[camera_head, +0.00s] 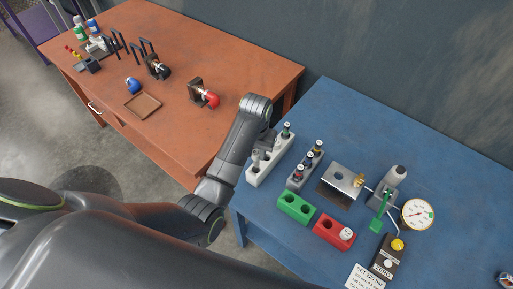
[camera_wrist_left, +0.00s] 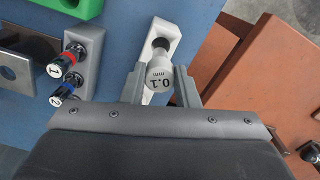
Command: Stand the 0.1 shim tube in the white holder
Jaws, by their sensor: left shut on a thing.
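The 0.1 shim tube (camera_wrist_left: 160,82), with a white end marked "0.1 mm", is between the two fingers of my left gripper (camera_wrist_left: 160,88) in the left wrist view. My left gripper (camera_head: 264,154) is shut on it, directly over the white holder (camera_head: 255,178). The white holder also shows beyond the tube in the left wrist view (camera_wrist_left: 172,32), with a dark round spot beside the tube. A dark tube (camera_head: 286,130) stands at the holder's far end. The tube's lower end is hidden, so I cannot tell whether it is in a hole.
Right of the white holder on the blue table (camera_head: 330,112) are a grey holder (camera_head: 295,184) with several tubes, a green holder (camera_head: 293,208), a red holder (camera_head: 326,229) with a white-topped piece, a metal fixture (camera_head: 343,180) and a dial gauge (camera_head: 417,214). The table's back is clear.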

